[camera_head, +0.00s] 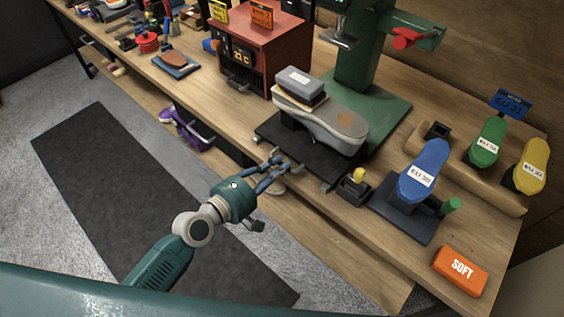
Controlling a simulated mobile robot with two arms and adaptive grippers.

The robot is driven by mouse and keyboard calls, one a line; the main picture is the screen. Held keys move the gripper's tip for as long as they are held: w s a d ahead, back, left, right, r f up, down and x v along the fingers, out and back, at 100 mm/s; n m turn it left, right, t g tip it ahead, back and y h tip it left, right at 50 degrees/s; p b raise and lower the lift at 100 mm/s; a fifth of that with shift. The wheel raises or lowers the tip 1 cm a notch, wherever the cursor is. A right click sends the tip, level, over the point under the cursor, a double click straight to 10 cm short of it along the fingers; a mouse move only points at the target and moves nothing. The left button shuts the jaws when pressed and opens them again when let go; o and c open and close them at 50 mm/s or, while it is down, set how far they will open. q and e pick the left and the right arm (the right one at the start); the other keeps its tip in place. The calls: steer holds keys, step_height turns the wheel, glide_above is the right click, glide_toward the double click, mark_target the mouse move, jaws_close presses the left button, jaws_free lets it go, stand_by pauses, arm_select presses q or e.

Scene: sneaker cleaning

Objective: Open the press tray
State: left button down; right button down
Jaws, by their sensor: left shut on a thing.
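The press tray (267,131) is a dark flat plate at the front edge of the bench, under the green press. A grey sole-shaped form (335,127) with a grey block (300,81) on top rests on it. My left gripper (279,168) reaches in from the lower left and is shut on the tray's front handle, which its fingers mostly hide. A small metal fitting (327,187) shows at the tray's front right. My right gripper is not in view.
The green press (358,50) with a red handle (405,39) stands behind the tray. To the right are a blue last (424,167) on a dark stand, green and yellow lasts, and an orange SOFT block (460,270). A red cabinet (262,48) stands left. Floor in front is open.

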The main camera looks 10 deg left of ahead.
arm_select(q)
steer(key=c, duration=1.9)
jaws_free()
steer(key=shift+c, duration=0.2)
steer(key=v, duration=1.2)
steer(key=s+a+f+m+g+y, duration=0.15)
steer(key=a+f, duration=0.35)
steer(key=f, duration=0.6)
steer(key=s+a+f+m+g+y, duration=0.1)
steer(key=s+a+f+m+y, duration=0.2)
steer(key=f, duration=0.7)
steer(key=s+a+f+m+g+y, duration=0.1)
steer(key=a+f+y, duration=0.2)
steer(key=a+f, duration=0.55)
steer(key=s+d+f+m+g+y, duration=0.15)
steer(key=s+f+m+g, duration=0.25)
steer(key=s+f, duration=1.05)
steer(key=s+d+f+m+g, duration=0.2)
steer(key=s+f, duration=0.2)
steer(key=s, duration=0.3)
steer(key=s+d+f+m+g, duration=0.2)
steer(key=s+f, duration=0.2)
steer(key=s, duration=0.4)
steer(key=shift+d, duration=0.25)
